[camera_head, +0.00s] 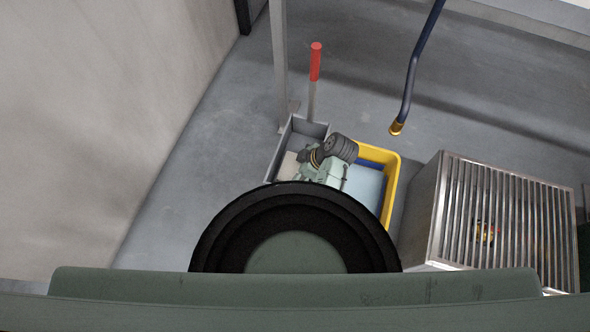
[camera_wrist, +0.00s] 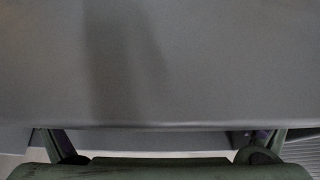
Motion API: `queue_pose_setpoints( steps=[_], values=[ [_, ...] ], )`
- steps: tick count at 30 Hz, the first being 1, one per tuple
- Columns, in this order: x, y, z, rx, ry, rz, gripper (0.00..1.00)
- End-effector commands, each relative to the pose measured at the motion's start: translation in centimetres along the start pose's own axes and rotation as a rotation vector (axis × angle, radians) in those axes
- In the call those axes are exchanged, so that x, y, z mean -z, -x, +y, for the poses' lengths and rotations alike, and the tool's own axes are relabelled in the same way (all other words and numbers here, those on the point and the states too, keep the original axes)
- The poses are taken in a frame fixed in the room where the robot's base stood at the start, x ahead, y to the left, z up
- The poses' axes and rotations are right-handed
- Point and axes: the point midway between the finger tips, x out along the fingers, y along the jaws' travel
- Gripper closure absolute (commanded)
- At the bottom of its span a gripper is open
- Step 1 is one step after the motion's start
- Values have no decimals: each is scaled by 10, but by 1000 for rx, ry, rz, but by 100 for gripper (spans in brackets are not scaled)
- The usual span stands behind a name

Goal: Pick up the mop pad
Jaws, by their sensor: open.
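A pale beige flat thing (camera_head: 288,166), which may be the mop pad, lies in the grey bin (camera_head: 311,128) in the head view. My wrist and gripper hang over the bins and hide part of it. In the wrist view the fingers of my gripper (camera_wrist: 160,138) are spread wide and hold nothing. Past them is a close grey surface, likely the bin wall, with a pale strip (camera_wrist: 205,141) at its lower edge. I cannot tell if the fingers touch anything.
A yellow bin (camera_head: 394,178) with a light blue inside adjoins the grey bin. A red-topped handle (camera_head: 315,64) stands behind them. A slatted metal box (camera_head: 505,215) is at right, a dark hose (camera_head: 411,75) hangs above, and a wall (camera_head: 100,110) is at left.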

Motion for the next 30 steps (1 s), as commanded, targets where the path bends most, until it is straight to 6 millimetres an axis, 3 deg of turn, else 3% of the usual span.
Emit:
queue_pose_setpoints(
  steps=[8,24,30],
  values=[
    [0,-4,0,0,-1,-1,0],
    [0,-4,0,0,-1,0,35],
    [0,-4,0,-1,-1,0,35]
  ],
)
